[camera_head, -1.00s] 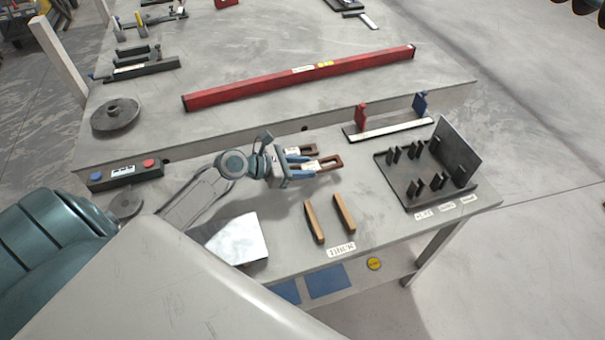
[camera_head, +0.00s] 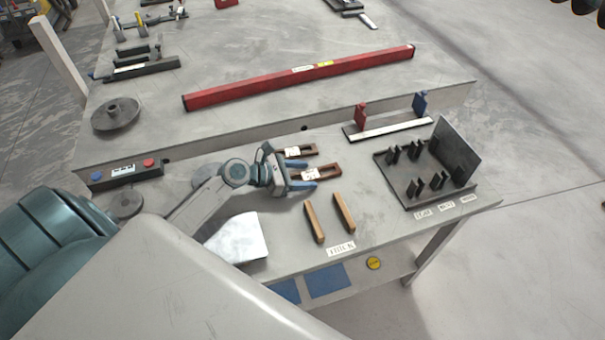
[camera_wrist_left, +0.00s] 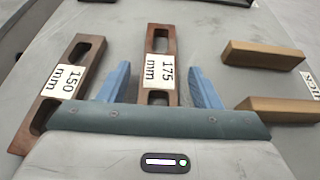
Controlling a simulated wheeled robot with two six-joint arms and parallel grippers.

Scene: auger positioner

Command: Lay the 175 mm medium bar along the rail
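The 175 mm bar (camera_head: 330,170) is a dark reddish-brown slotted bar with a white label, lying on the table. In the left wrist view the bar (camera_wrist_left: 160,45) lies between the two blue fingers of my left gripper (camera_wrist_left: 158,75), with gaps on both sides. The left gripper (camera_head: 300,177) is open and empty in the head view. The 150 mm bar (camera_wrist_left: 88,52) lies to the left, outside the fingers. The rail (camera_head: 390,130), a pale strip on a dark base with a red and a blue post, stands further right, with no bar along it. My right gripper is not in view.
Two light wooden bars (camera_head: 344,213) lie in front and to the right. A dark rack with upright pegs (camera_head: 405,200) stands at the table's right end. A long red beam (camera_head: 250,89) lies behind. A control box (camera_head: 125,175) is at the left.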

